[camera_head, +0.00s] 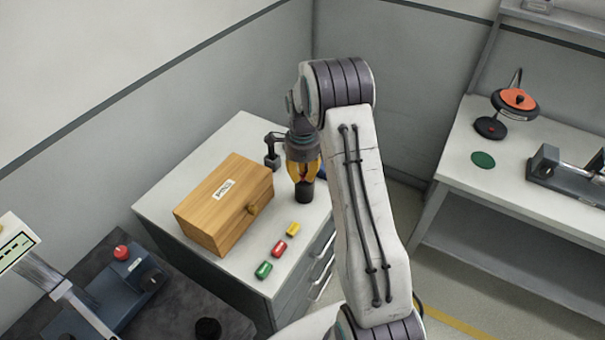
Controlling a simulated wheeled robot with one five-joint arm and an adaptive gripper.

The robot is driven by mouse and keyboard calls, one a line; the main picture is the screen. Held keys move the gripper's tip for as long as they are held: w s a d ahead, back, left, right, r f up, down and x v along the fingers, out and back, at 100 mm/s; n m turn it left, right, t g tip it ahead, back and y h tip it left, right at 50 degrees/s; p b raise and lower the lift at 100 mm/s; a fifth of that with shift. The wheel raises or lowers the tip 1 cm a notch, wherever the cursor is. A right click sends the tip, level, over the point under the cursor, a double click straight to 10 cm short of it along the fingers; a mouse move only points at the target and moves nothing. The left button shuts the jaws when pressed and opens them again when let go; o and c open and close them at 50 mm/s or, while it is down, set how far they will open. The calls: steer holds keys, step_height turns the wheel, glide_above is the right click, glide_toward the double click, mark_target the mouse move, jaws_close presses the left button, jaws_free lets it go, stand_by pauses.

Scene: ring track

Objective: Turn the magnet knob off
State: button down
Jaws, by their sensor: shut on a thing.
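My gripper (303,172) points down over the right side of the white cabinet top (180,183). Its yellow fingers are shut around a dark, round-looking thing (305,193) at their tips, with a bit of red showing between the fingers. The fingers hide much of this thing, and I cannot tell if it is the magnet knob or which way it is turned. A small black part (272,155) hangs just left of the gripper, and a sliver of something blue (321,172) shows behind it on the right.
A wooden box (222,205) stands close to the gripper's left. Yellow, red and green small pieces (279,249) lie in front. A blue-grey device with a red button (122,252) is at lower left. The right bench (475,130) bears an orange-topped stand (515,100) and another device (568,172).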

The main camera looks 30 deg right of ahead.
mark_target(302, 175)
steer(key=shift+f+n+b, duration=0.1)
steer(key=shift+n+b, duration=0.45)
steer(key=shift+n, duration=0.15)
steer(key=c, duration=1.1)
jaws_free()
step_height(302, 175, up, 12)
steer(key=shift+r, duration=0.1)
